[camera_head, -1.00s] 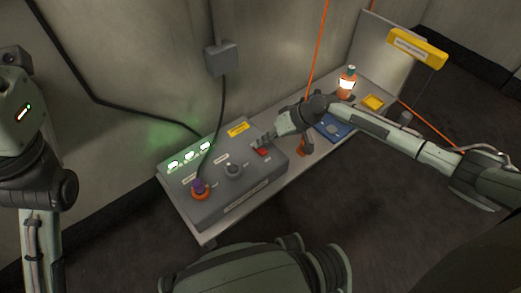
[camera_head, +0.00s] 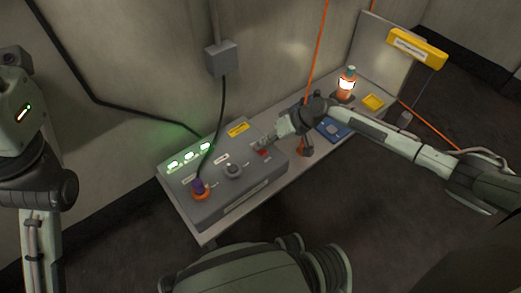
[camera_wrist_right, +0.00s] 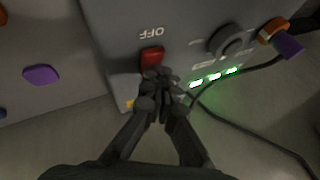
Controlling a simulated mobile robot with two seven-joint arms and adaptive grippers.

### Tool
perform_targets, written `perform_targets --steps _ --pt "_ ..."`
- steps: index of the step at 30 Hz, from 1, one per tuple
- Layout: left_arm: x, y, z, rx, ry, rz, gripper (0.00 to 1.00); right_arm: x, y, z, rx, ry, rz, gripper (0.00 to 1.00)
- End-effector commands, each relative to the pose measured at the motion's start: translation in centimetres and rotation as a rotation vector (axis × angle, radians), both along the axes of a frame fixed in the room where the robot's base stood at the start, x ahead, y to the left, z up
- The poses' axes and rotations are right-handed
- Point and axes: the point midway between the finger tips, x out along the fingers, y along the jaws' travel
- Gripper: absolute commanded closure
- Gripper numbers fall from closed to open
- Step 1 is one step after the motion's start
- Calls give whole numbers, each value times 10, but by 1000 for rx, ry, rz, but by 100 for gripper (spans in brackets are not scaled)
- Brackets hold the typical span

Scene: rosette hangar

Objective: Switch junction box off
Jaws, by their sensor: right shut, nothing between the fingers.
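The grey junction box (camera_head: 222,205) lies on a bench against the wall, with three green lamps (camera_head: 190,156) lit along its back left. Its red switch (camera_head: 262,153) is partly covered by my right gripper (camera_head: 262,146) in the head view. In the right wrist view the red switch (camera_wrist_right: 152,58) shows beside an upside-down OFF label. My shut, empty right gripper (camera_wrist_right: 157,76) has its fingertips at the switch's edge, on the side away from that label. I cannot tell whether they press it. My left gripper is out of view.
A round knob (camera_head: 233,171) and an orange and purple plug (camera_head: 199,189) sit on the box. A black cable rises to a grey wall box (camera_head: 221,58). A blue item (camera_head: 334,130), an orange lamp (camera_head: 346,86) and a yellow block (camera_head: 373,102) stand farther right.

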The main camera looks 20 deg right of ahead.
Motion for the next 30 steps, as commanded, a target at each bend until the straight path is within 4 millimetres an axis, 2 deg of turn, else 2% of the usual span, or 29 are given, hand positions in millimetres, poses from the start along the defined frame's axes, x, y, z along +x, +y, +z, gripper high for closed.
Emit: perform_targets --steps 15,30 --pt "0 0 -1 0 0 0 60 -6 -1 -15 -6 13 2 100" --pt "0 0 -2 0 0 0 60 -8 0 -17 -9 16 4 100"
